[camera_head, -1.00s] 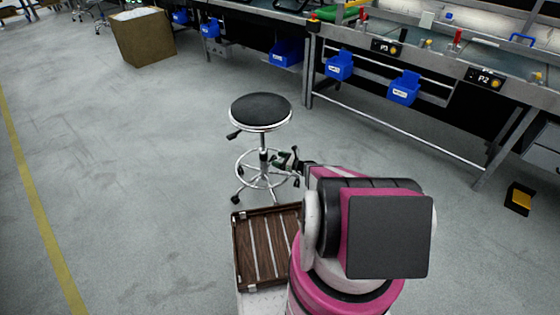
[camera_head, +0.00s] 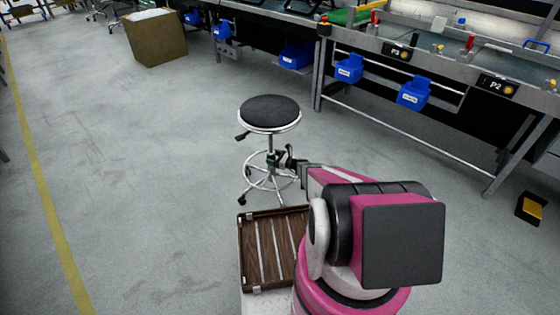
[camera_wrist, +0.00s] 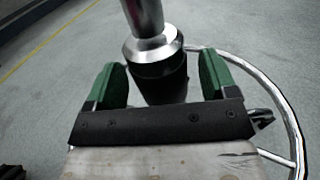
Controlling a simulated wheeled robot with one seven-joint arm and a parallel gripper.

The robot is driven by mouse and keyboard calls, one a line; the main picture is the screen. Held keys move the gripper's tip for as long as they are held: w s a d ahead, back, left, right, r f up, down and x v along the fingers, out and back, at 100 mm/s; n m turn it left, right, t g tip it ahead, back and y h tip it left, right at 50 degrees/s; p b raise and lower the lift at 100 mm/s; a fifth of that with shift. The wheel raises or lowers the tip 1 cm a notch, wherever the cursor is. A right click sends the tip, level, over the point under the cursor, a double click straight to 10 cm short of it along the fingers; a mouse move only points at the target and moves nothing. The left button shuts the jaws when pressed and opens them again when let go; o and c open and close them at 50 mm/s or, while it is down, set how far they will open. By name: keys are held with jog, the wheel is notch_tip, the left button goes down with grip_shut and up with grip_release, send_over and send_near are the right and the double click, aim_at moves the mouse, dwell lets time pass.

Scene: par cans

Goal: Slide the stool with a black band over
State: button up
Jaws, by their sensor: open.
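A stool with a round black seat (camera_head: 269,111) and a chrome rim stands on the floor ahead of me. It has a chrome column, a foot ring and a wheeled base. My gripper (camera_head: 281,159) is at the stool's column, below the seat. In the wrist view, my gripper (camera_wrist: 162,82) is open, with a green finger on each side of the column (camera_wrist: 158,75). The column's lower dark part lies between the fingers. The foot ring (camera_wrist: 268,80) curves to the right. Whether the fingers touch the column cannot be told.
A workbench (camera_head: 400,100) with blue bins (camera_head: 414,93) runs along the right. A cardboard box (camera_head: 156,38) stands at the back left. A black and yellow object (camera_head: 530,208) lies on the right floor. The floor left of the stool is clear up to a yellow line (camera_head: 45,190).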

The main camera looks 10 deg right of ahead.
jog(key=shift+x, duration=1.25)
grip_shut()
